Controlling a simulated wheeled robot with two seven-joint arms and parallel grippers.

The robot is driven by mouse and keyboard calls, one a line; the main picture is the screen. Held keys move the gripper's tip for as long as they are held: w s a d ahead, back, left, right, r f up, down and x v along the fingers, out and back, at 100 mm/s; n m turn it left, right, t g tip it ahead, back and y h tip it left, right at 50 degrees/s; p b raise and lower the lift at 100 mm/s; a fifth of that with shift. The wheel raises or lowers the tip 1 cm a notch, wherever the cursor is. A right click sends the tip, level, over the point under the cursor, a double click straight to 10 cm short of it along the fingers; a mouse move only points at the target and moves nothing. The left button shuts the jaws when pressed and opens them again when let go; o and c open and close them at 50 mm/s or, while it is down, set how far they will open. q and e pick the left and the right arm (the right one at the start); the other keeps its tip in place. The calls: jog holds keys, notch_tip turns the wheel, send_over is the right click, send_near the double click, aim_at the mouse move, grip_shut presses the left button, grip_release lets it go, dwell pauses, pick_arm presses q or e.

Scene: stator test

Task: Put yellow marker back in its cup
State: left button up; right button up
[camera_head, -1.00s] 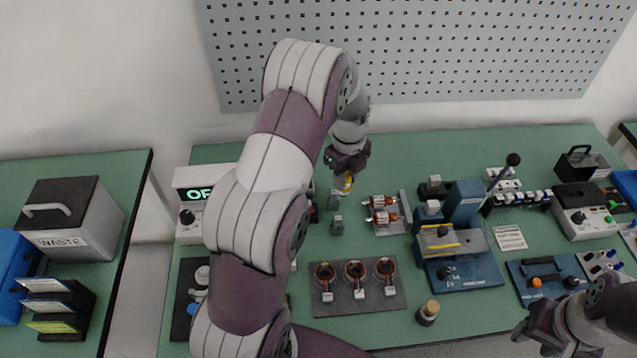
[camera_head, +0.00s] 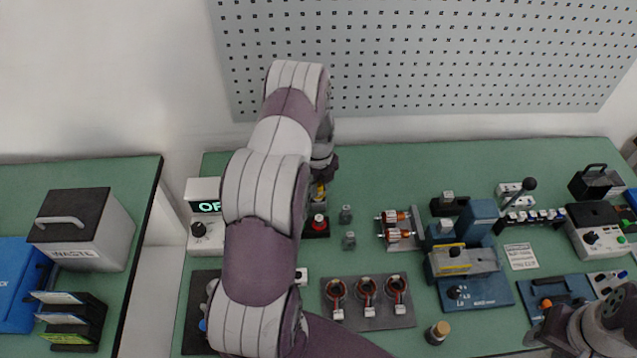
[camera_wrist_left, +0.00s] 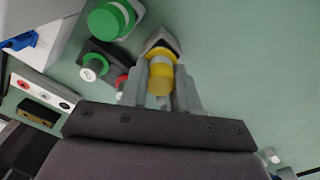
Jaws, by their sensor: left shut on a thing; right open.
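My left gripper (camera_head: 322,186) is at the back of the green table, partly behind my own left arm. It is shut on the yellow marker (camera_head: 318,191). In the left wrist view the yellow marker (camera_wrist_left: 160,76) is between the two grey fingers, with a yellow band showing at its far end. A grey angular piece (camera_wrist_left: 164,40) surrounds or lies behind that end; I cannot tell whether it is the cup. I cannot make out the cup for certain in the head view. My right gripper (camera_head: 538,338) is open and empty at the lower right.
A board with copper coils (camera_head: 368,312) lies in front. In the wrist view a green knob (camera_wrist_left: 110,20) is close by.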

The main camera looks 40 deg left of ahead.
pick_arm(q)
jog(key=shift+f, duration=0.35)
jog(key=shift+w+a+f, duration=0.15)
jog(key=shift+f, duration=0.15)
jog(key=shift+f+b, duration=0.3)
jog(key=shift+b, duration=0.15)
jog(key=o, duration=1)
jog(key=shift+o, duration=0.2)
